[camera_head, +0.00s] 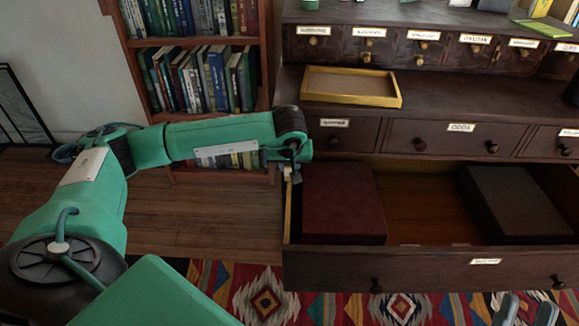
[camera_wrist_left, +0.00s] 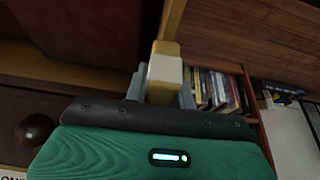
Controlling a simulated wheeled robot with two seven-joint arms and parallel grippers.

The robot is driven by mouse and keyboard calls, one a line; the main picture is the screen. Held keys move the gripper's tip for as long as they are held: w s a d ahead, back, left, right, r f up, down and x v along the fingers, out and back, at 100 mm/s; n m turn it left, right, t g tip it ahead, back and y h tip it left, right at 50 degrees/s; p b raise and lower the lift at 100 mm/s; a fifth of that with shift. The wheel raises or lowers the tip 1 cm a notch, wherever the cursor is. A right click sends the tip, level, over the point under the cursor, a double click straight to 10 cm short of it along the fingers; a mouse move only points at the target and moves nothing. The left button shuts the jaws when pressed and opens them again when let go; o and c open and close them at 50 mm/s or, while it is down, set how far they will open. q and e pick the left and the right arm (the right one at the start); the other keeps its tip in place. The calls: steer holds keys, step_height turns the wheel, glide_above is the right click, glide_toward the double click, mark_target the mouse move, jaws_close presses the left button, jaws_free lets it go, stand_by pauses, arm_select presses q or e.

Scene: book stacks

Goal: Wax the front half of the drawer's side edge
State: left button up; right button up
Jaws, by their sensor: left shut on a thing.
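The long bottom drawer (camera_head: 430,270) is pulled open, and its pale wooden left side edge (camera_head: 288,216) runs from front to back. My left gripper (camera_head: 292,172) is over the rear part of that edge, close to the cabinet. It is shut on a cream wax block (camera_wrist_left: 164,78), which shows only as a small pale bit in the head view (camera_head: 296,177). In the left wrist view, the block lines up with the side edge (camera_wrist_left: 172,20); I cannot tell if they touch. My right gripper (camera_head: 528,312) is at the bottom right, its two grey fingertips apart with nothing visible between them.
A dark red book (camera_head: 342,203) lies in the drawer beside the left side edge. A black book (camera_head: 515,203) lies at the drawer's right. A shallow wooden tray (camera_head: 350,86) sits on the cabinet ledge. A bookcase (camera_head: 222,178) stands left of the cabinet; a patterned rug (camera_head: 260,296) lies in front.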

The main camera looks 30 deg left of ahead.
arm_select(q)
steer(key=shift+r+p, duration=2)
steer(key=shift+r, duration=0.95)
steer(key=shift+r, duration=0.1)
steer(key=shift+r+p, duration=1.1)
steer(key=shift+r, duration=0.4)
steer(key=shift+f, duration=0.1)
steer(key=shift+d, duration=0.15)
